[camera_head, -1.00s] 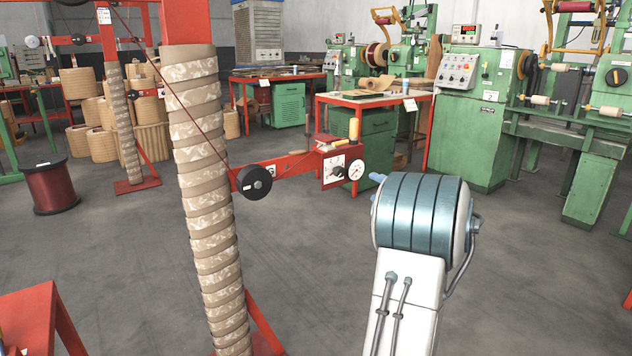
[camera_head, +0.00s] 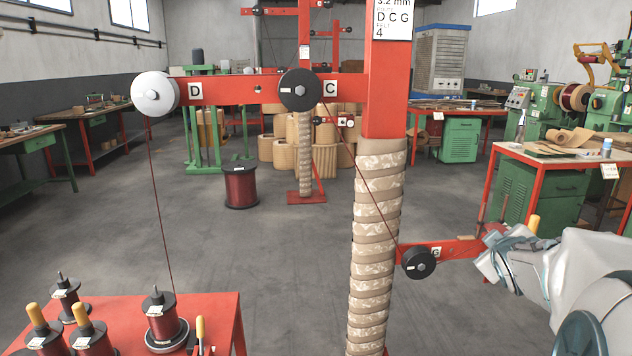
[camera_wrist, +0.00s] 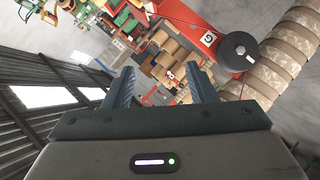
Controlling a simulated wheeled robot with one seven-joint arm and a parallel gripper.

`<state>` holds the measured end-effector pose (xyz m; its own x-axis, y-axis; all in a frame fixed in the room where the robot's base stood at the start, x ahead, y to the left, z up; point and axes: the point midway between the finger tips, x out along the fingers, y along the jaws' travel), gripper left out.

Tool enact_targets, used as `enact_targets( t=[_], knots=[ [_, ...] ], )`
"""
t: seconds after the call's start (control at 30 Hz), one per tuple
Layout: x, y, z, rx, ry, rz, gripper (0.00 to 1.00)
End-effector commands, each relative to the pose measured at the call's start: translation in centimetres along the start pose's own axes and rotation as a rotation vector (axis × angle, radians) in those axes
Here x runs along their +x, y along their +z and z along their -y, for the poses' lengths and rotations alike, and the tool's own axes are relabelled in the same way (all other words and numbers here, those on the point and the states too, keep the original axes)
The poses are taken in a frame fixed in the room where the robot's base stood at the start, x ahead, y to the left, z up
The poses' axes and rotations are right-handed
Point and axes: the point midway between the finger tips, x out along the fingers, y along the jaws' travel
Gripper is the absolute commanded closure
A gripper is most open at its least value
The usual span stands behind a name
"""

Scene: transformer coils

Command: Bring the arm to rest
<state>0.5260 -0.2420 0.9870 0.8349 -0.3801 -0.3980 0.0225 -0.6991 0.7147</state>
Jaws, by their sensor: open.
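My arm reaches in from the right edge of the head view, in front of the red arm marked G (camera_head: 450,249) on the wrapped post (camera_head: 378,240). In the wrist view my gripper (camera_wrist: 160,82) shows two dark ribbed fingers standing apart, with nothing between them. The black pulley (camera_wrist: 238,50) and the wrapped post show to the right of the fingers in that view. In the head view the fingertips are not clearly seen.
A red table (camera_head: 215,312) with wire spools (camera_head: 163,318) stands at the front left. A wire runs from the white pulley (camera_head: 154,93) down to a spool. A dark red spool (camera_head: 240,187) stands on the floor. Open floor (camera_head: 290,260) lies between table and post.

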Motion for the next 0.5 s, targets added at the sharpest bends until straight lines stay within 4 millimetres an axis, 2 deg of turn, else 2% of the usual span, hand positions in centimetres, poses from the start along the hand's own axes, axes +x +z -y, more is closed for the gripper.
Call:
enact_targets(
  t=[0.03,0.2,0.37,0.5],
  knots=[
    [-2.5,-2.0,0.1,0.055,-0.044,0.034,0.49],
    [-9.5,-3.9,4.6,0.251,-0.217,0.203,0.49],
    [-17.4,-4.9,9.1,0.392,-0.394,0.387,0.49],
    [-23.9,-4.9,12.3,0.465,-0.527,0.54,0.49]
  ],
)
